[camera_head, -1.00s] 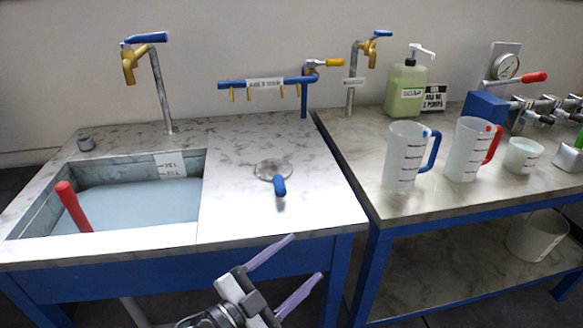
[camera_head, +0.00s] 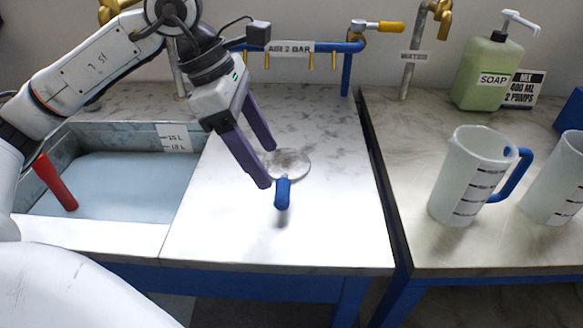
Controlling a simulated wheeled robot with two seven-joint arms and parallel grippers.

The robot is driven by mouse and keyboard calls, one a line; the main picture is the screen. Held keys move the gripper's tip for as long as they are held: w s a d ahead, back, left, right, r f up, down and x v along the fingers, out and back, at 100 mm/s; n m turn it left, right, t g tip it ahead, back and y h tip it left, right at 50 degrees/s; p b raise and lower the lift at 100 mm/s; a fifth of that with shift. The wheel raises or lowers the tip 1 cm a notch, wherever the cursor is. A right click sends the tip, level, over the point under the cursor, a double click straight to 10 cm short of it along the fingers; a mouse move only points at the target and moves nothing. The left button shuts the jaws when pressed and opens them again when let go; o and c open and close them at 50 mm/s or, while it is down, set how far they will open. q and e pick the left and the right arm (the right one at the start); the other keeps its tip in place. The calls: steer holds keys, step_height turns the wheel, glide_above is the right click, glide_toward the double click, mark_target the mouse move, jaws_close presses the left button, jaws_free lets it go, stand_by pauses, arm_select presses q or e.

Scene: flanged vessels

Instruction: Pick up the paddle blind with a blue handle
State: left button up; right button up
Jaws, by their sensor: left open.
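The paddle blind (camera_head: 290,162) is a round, flat grey disc with a short blue handle (camera_head: 282,192) that points toward the front edge. It lies on the pale marbled bench top to the right of the basin. My left gripper (camera_head: 268,168) is open, with its two purple fingers pointing down just left of the blind. One fingertip is close to the blue handle and the other is near the disc's far left edge; I cannot tell whether either touches. Nothing is between the fingers. My right gripper is not in view.
A water basin (camera_head: 130,185) with a red handle (camera_head: 55,182) is at left. A blue air pipe (camera_head: 349,65) with a yellow lever stands behind. On the right bench are a soap bottle (camera_head: 488,72) and a blue-handled jug (camera_head: 465,178). The bench front right of the blind is clear.

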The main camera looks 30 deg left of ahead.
mark_target(283, 187)
arm_select(q)
steer(key=x, duration=0.3)
steer(key=shift+s+d+f, duration=0.1)
steer(key=shift+f, duration=0.1)
steer(key=shift+x, duration=2.75)
steer(key=c, duration=1.3)
steer(key=shift+w+r, duration=0.15)
steer(key=shift+w, duration=0.1)
steer(key=shift+c, duration=0.3)
